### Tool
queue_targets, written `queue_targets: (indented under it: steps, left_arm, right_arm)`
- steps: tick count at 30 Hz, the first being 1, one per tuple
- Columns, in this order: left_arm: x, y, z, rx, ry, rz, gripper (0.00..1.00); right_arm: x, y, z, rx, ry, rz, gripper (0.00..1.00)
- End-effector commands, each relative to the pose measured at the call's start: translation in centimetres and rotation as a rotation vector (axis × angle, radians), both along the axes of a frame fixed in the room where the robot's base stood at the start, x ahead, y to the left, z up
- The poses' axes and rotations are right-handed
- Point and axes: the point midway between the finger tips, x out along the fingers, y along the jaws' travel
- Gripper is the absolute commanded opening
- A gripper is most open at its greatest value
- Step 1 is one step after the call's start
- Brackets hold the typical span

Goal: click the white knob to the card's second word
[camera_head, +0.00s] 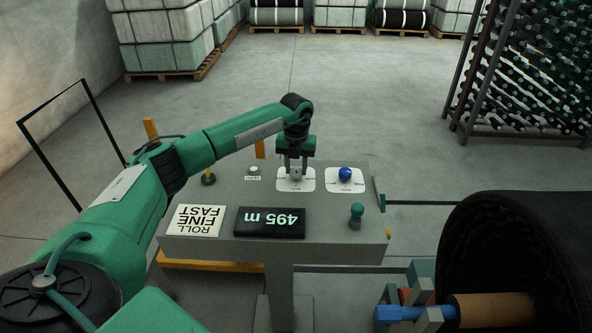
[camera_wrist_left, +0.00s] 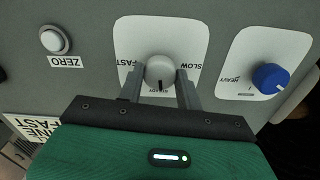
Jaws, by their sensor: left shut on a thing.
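The white knob (camera_head: 296,176) sits on a white plate on the grey console. My left gripper (camera_head: 296,171) is shut on the knob, one finger on each side. The card (camera_head: 194,221) lies at the console's front left and reads ROLL, FINE, FAST. My right gripper is not in view.
A blue knob (camera_head: 345,174) is right of the white one. A round white button (camera_head: 254,170), labelled ZERO, is on the left. A green-topped handle (camera_head: 356,213) stands front right. A large dark roll (camera_head: 520,240) is at the right.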

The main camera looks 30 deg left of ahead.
Motion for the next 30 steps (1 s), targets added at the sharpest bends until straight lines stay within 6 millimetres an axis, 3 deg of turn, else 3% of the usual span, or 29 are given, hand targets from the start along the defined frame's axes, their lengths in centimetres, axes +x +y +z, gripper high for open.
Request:
queue_targets:
  steps: [14, 22, 30]
  left_arm:
    - [0.1, 0.0, -0.1, 0.0, -0.002, -0.452, 0.12]
    - [0.1, 0.0, -0.1, 0.0, -0.003, -0.708, 0.12]
    - [0.1, 0.0, 0.0, 0.002, -0.003, -0.964, 0.12]
  right_arm:
    - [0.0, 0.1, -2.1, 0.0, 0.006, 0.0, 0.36]
    - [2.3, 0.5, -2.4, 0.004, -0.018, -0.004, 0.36]
    - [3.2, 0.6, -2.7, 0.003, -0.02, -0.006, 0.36]
